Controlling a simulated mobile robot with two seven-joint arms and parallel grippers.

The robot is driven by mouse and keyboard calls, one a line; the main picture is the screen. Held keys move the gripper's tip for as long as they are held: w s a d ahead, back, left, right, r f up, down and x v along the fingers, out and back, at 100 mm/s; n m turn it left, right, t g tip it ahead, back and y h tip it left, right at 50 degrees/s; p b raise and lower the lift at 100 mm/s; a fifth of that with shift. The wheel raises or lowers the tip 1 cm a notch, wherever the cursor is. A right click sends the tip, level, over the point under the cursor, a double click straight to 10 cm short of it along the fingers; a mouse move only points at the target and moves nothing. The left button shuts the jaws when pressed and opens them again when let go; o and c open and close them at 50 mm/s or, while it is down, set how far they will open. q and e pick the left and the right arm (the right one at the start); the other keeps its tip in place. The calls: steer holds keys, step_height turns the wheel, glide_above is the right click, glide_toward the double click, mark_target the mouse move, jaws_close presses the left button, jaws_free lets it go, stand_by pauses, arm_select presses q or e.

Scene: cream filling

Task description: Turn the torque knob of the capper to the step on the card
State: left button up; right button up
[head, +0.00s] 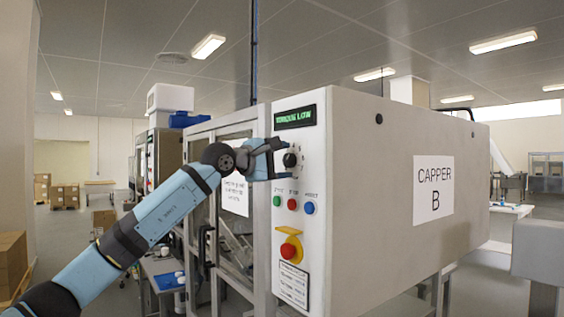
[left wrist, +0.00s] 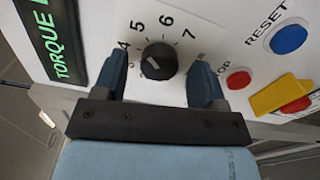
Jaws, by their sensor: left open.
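The black torque knob (left wrist: 158,62) sits on a white dial plate with numbers around it, 4 to 7 legible. Its white mark points up-left, roughly toward 4; the exact step is hard to tell. In the head view the knob (head: 290,160) is high on the front panel of the capper (head: 390,190). My left gripper (head: 279,160) is open at the knob; in the left wrist view its blue fingers (left wrist: 158,78) stand either side of the knob, with gaps. The display (head: 295,117) reads TORQUE LOW. A printed card (head: 293,284) is low on the panel, too small to read. My right gripper is out of view.
Below the knob are green (head: 276,201), red (head: 292,205) and blue (head: 309,208) buttons. A red emergency button with a yellow guard (head: 289,247) sits lower. A printed sheet (head: 235,194) hangs on the glazed door left of the panel.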

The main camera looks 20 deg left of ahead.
arm_select(q)
steer(key=b+v, duration=0.2)
steer(key=v, duration=1.1)
steer(key=shift+s+a+b, duration=0.2)
steer(key=shift+s+b, duration=0.1)
steer(key=shift+b, duration=0.1)
steer(key=shift+f, duration=0.1)
